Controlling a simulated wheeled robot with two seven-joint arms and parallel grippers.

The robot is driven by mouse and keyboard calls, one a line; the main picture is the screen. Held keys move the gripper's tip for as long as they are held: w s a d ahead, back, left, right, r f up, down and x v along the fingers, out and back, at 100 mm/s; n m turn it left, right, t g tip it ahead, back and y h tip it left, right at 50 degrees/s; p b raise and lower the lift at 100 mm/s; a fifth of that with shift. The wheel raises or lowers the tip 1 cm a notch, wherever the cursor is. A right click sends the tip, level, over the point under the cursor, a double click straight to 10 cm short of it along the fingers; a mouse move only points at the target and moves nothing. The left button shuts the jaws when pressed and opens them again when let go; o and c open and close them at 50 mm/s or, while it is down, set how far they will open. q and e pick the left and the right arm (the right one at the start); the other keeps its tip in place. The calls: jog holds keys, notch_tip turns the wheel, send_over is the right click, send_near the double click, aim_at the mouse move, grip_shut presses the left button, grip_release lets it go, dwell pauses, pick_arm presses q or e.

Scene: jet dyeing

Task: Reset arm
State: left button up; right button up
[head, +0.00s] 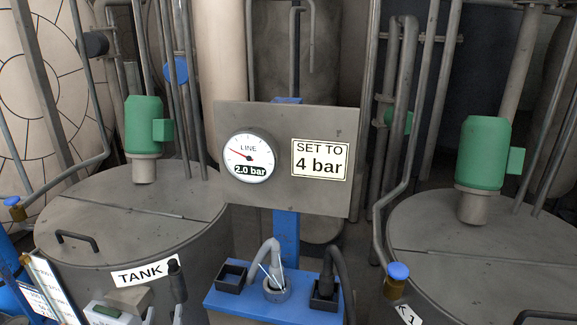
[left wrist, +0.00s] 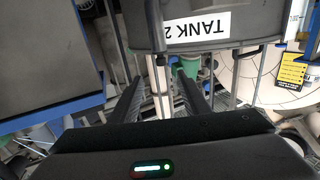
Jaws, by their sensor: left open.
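My left gripper (left wrist: 158,80) shows in the left wrist view, with its two dark fingers spread apart and nothing visible between them. Past the fingertips are thin pipes and a green part, seen upside down. The tank with the label TANK 2 (left wrist: 195,27) stands beyond the gripper. I cannot make out the left gripper clearly in the head view. My right gripper shows in neither view.
A grey panel (head: 285,190) bears a LINE gauge (head: 249,156) reading 2.0 bar and a SET TO 4 bar sign (head: 320,160). Below it, a blue shelf (head: 255,306) holds hoses and holders. Tanks with green motors (head: 143,125) stand on both sides, with upright pipes around.

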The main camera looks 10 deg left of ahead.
pick_arm(q)
jog(key=s+d+f+m+g+h, duration=0.2)
jog(key=s+d+f+g, duration=0.3)
jog(key=s, duration=0.4)
jog(key=s+d+f+m+g+h, duration=0.2)
jog(key=s+d+f+g, duration=0.25)
jog(key=s, duration=0.45)
jog(key=s+d+f+m+g+h, duration=0.2)
jog(key=s+d+f+g, duration=0.3)
jog(key=s, duration=0.4)
jog(key=s+a+f+b+x, duration=0.1)
jog(key=s+x, duration=0.2)
jog(key=x, duration=1.2)
jog(key=s+f+x, duration=0.1)
jog(key=s+x, duration=0.3)
jog(key=x, duration=1)
jog(key=s+a+f+g, duration=0.1)
jog(key=s+f, duration=0.8)
jog(key=s+a+f+b, duration=0.1)
jog(key=s+a+f, duration=0.1)
jog(key=s+f, duration=0.7)
jog(key=shift+s+a+f+g, duration=0.25)
jog(key=shift+s+f+g, duration=0.05)
jog(key=shift+g, duration=0.05)
